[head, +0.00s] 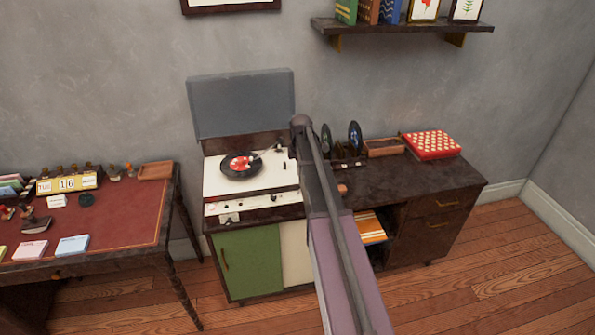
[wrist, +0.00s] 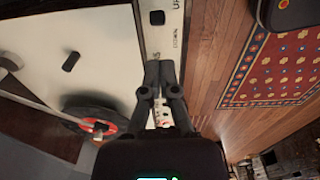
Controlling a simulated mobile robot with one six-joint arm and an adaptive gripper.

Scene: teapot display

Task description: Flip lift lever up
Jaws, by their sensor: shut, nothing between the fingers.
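The record player has a white deck (head: 215,186) with a black record (head: 230,171) on it. In the wrist view, a small dark square lever (wrist: 157,17) sits on the white front strip (wrist: 150,38). Printed words beside it read UP and DOWN. My gripper (wrist: 164,68) is shut and empty, its fingertips over the strip, a short way from the lever. The record (wrist: 85,110) is left of the fingers. In the head view my arm crosses in front of the player's right side, and my gripper cannot be made out there.
The raised grey lid (head: 242,103) stands behind the deck. A dark knob (wrist: 71,61) stands on the deck. A red box (head: 432,145) and a wooden tray (head: 384,148) sit on the cabinet at right. A red-topped desk (head: 125,215) stands at left. A patterned rug (wrist: 280,70) lies on the floor.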

